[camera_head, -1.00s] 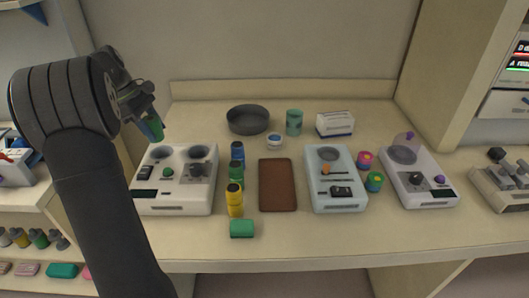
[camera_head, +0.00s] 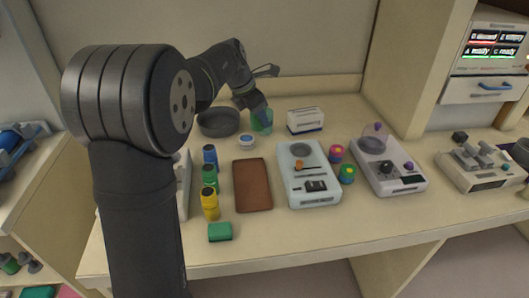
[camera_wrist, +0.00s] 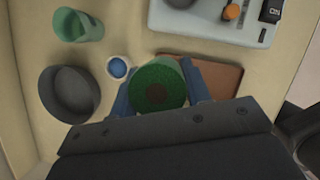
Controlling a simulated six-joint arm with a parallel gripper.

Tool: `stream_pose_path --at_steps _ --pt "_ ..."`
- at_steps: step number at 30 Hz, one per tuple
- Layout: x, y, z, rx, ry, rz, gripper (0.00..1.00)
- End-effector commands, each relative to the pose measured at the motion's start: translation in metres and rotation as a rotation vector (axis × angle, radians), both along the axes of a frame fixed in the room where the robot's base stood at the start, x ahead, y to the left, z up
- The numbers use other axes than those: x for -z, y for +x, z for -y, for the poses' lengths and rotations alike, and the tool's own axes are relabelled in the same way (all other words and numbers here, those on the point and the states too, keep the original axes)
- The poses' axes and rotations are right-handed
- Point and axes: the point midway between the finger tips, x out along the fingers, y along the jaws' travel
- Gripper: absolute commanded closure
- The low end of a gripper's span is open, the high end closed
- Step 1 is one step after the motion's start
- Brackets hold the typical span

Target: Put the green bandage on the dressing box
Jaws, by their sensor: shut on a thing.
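My gripper (camera_wrist: 158,92) is shut on the green bandage (camera_wrist: 157,84), a round roll with a brown centre, held between blue fingers in the wrist view. In the head view my gripper (camera_head: 260,113) is at the back of the table, in front of or above the green cup; I cannot clearly tell the bandage from the cup there. The dressing box, a small white box with a blue marked front (camera_head: 305,121), stands at the back, right of my gripper and apart from it. The box does not show in the wrist view.
The green cup (camera_wrist: 88,27), grey pan (camera_wrist: 48,85) and blue-lidded jar (camera_wrist: 118,68) stand close by. A brown pad (camera_head: 252,185), a pale device (camera_head: 310,190), several small bottles (camera_head: 210,180) and a green block (camera_head: 220,232) lie nearer.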

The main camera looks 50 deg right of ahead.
Motion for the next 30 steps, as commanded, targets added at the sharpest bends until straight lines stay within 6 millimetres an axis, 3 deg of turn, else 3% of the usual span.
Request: stream_pose_path --at_steps 6,11,24,30 --pt "0.038 0.001 -0.001 0.000 0.003 -0.001 0.79" --pt "0.054 0.008 -0.001 -0.001 0.002 0.000 0.79" --pt "0.109 0.099 -0.010 -0.001 0.002 0.000 0.79" --pt "0.120 0.117 -0.011 0.001 0.001 0.000 0.79"
